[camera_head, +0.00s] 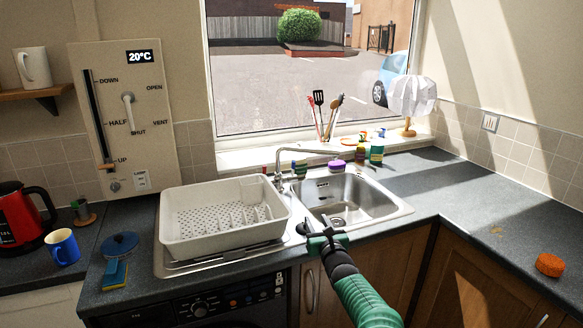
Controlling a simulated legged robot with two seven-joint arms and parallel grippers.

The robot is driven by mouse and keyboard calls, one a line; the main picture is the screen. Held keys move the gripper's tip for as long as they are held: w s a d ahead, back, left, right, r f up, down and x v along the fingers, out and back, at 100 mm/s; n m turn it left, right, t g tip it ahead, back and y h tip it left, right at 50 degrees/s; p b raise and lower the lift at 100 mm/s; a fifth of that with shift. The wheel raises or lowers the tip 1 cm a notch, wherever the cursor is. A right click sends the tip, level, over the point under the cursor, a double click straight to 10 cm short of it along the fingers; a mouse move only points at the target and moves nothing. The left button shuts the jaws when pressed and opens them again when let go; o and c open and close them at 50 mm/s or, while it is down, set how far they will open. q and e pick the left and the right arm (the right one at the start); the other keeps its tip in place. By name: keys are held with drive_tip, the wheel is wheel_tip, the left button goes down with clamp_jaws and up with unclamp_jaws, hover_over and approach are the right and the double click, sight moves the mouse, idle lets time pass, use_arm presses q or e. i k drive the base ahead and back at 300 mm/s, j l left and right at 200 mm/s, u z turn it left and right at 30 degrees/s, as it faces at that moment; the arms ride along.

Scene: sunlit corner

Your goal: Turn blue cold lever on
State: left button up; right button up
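The chrome tap (279,164) stands at the back of the sink, its spout reaching right over the bowl. A small red part (266,184) shows at the left of its base, partly behind the dish rack. I cannot make out a blue lever on the tap; it is too small or hidden. The metal sink (386,207) has an empty bowl.
A white dish rack (216,240) covers the drainer left of the tap. Coloured containers and a purple sponge (337,166) stand behind the sink. A blue mug (62,247) and red kettle (20,216) stand far left. The right worktop (500,222) is mostly clear.

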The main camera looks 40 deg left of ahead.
sight(293, 177)
drive_tip(key=i+j, duration=0.25)
drive_tip(key=j, duration=0.15)
drive_tip(key=i+j, duration=0.25)
drive_tip(key=j, duration=0.2)
drive_tip(key=i+j, duration=0.25)
drive_tip(key=j, duration=0.15)
drive_tip(key=i+j, duration=0.25)
drive_tip(key=j, duration=0.15)
